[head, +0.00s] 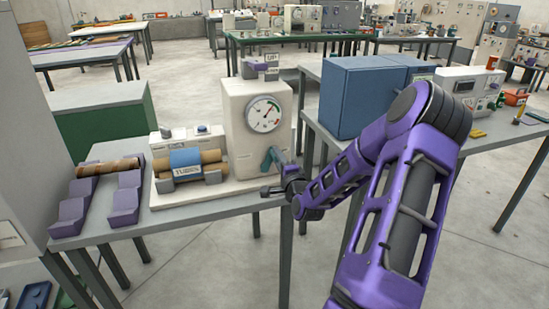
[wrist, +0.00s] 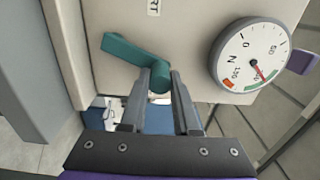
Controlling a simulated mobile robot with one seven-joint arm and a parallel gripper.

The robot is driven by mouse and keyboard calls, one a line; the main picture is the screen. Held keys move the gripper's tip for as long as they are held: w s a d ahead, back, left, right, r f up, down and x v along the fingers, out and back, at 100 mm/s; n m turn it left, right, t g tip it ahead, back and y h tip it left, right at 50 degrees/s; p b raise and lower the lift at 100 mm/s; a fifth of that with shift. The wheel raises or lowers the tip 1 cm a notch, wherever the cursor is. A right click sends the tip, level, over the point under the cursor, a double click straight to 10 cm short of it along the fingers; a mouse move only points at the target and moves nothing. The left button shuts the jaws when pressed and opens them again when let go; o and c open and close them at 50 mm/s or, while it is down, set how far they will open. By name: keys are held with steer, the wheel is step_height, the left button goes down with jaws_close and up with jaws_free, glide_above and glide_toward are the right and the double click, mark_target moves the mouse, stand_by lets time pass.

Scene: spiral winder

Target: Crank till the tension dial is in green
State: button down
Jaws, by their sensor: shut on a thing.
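The cream winder housing (head: 240,140) stands on the grey table and carries a teal crank (head: 274,158) on its front. In the wrist view the teal crank (wrist: 128,50) runs from upper left to its grip between my fingers. My gripper (wrist: 164,80) is shut on this grip; in the head view my gripper (head: 283,184) is beside the crank. The round white tension dial (head: 263,114) is above the crank. The dial in the wrist view (wrist: 238,50) has a red needle pointing close to the green band; I cannot tell whether it is inside.
A cardboard tube with a blue label (head: 186,162) lies left of the housing. Purple cradles (head: 125,205) hold a brown tube (head: 108,167) at the table's left. A blue box (head: 350,100) stands on the right-hand table. A gap of open floor separates the two tables.

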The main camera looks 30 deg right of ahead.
steer(key=shift+d+m, duration=0.2)
steer(key=shift+m, duration=0.1)
steer(key=c, duration=0.6)
jaws_free()
steer(key=shift+c, duration=0.2)
steer(key=shift+f, duration=0.1)
steer(key=shift+s, duration=0.15)
steer(key=p+v, duration=0.4)
steer(key=v, duration=1.3)
steer(key=shift+a, duration=0.1)
